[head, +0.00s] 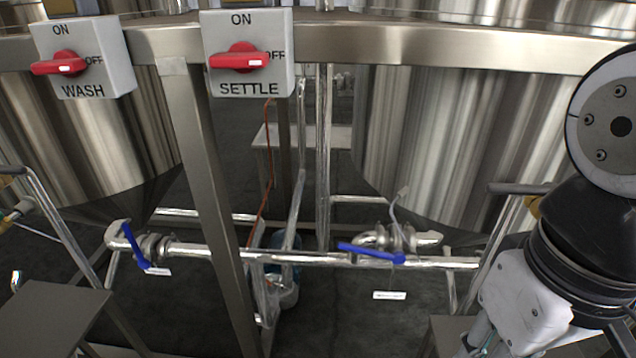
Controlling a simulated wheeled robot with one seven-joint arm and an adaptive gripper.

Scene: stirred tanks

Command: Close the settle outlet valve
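A valve with a blue lever (370,253) sits on the horizontal steel pipe below the right tank; its lever lies nearly along the pipe. A second blue-lever valve (133,245) is at the left end of the pipe; its lever stands steeply across the pipe line. A small white tag hangs by each valve, too small to read, so I cannot tell from the tags which is the settle outlet. My arm comes in at the right. Part of what looks like my gripper (488,342) shows at the bottom edge, right of and apart from both valves; its fingertips are not clear.
A WASH switch box (84,80) and a SETTLE switch box (249,76), both with red knobs, hang on the steel frame above. A slanted frame leg (205,170) stands between the valves. A grey step surface (45,315) is at lower left.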

